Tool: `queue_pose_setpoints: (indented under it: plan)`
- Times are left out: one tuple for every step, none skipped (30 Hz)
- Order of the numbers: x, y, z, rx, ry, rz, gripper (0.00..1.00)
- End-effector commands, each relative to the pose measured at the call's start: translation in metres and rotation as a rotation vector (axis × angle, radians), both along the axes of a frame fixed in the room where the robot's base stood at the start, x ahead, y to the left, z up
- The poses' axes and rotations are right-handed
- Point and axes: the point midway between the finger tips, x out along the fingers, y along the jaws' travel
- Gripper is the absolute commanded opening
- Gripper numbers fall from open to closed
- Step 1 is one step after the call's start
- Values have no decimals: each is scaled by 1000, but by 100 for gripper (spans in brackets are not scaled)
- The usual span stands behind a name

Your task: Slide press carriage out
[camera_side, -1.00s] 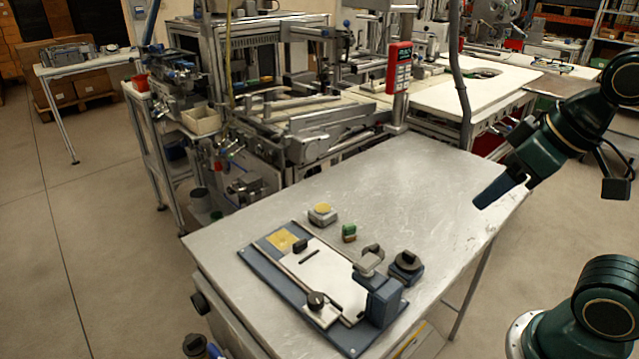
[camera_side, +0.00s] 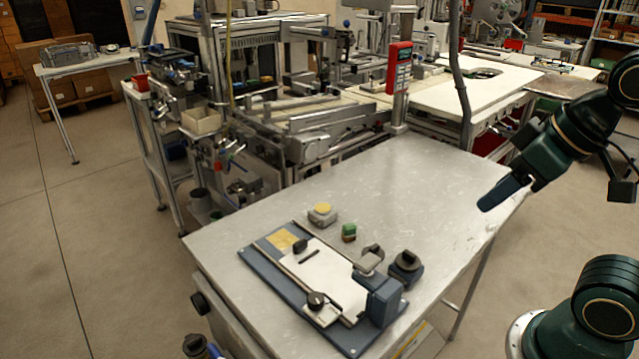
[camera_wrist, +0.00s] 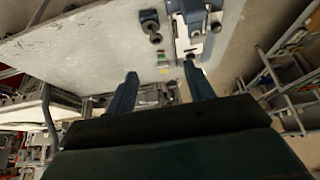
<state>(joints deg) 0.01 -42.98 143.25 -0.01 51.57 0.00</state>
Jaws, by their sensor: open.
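The press fixture sits on the metal table on a blue base plate (camera_side: 262,270). A pale carriage plate (camera_side: 325,270) with a dark slot lies on it between rails. A black round knob (camera_side: 316,299) stands at its front end and a small black block (camera_side: 300,246) at its back end. A blue press post (camera_side: 383,298) with a grey head (camera_side: 369,262) rises at the right. My gripper (camera_side: 487,206) hangs over the table's right side, well apart from the fixture. In the wrist view its two fingers (camera_wrist: 163,72) are spread and empty, with the fixture (camera_wrist: 195,30) partly cut off beyond.
On the metal table (camera_side: 420,190), a grey box with a yellow button (camera_side: 322,213), a small green block (camera_side: 348,232) and a dark knobbed block (camera_side: 406,266) stand near the fixture. The table's right half is clear. Machines stand behind.

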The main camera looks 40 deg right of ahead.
Motion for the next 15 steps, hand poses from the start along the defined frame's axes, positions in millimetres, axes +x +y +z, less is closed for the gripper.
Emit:
queue_pose_setpoints:
  plan:
    - [0, 0, 0, 0, 0, 0, 58]
    - [0, 0, 0, 0, 0, 0, 58]
    - [1, 0, 0, 0, 1, 0, 58]
    - [1, 0, 1, 0, 2, 0, 58]
    - [2, 0, 1, 1, 3, 0, 58]
    - [4, 0, 2, 1, 6, 0, 58]
    - [6, 1, 3, 2, 9, 1, 58]
    - [8, 1, 4, 2, 12, 1, 58]
    - [11, 1, 5, 2, 18, 2, 58]
    - [14, 2, 7, 3, 22, 3, 58]
    - [17, 2, 8, 4, 28, 3, 58]
    - [22, 3, 10, 5, 36, 4, 58]
    - [26, 4, 12, 6, 42, 4, 58]
    - [30, 4, 13, 6, 50, 6, 58]
    - [37, 5, 16, 8, 59, 6, 58]
